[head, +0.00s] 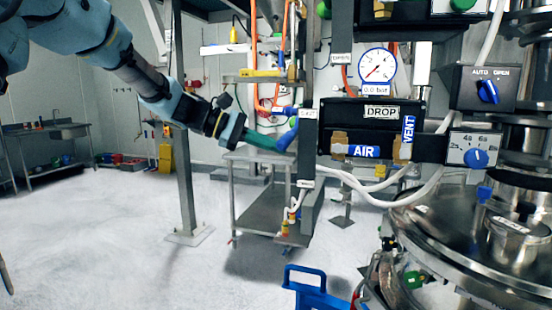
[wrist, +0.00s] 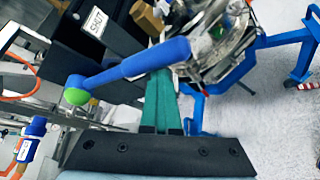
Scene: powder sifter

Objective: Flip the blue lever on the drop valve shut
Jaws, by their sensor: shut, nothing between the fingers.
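The blue lever (head: 288,134) shows in the head view at the left side of the black panel, left of the drop valve block marked DROP (head: 381,112). In the wrist view the lever (wrist: 135,63) slants across the picture, with a rounded blue and green end (wrist: 78,90) at lower left. My gripper (head: 291,152) has teal fingers and is beside the lever. In the wrist view the shut, empty fingers (wrist: 160,82) run up to the lever, which crosses in front of their tips. I cannot tell whether they touch.
A pressure gauge (head: 377,66) reading 0.0 bar sits above the valve block. White hoses (head: 400,192) loop below it. A steel vessel (head: 470,240) stands at right, with a blue frame (head: 305,285) in front. A steel cart (head: 262,205) is behind. The floor at left is clear.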

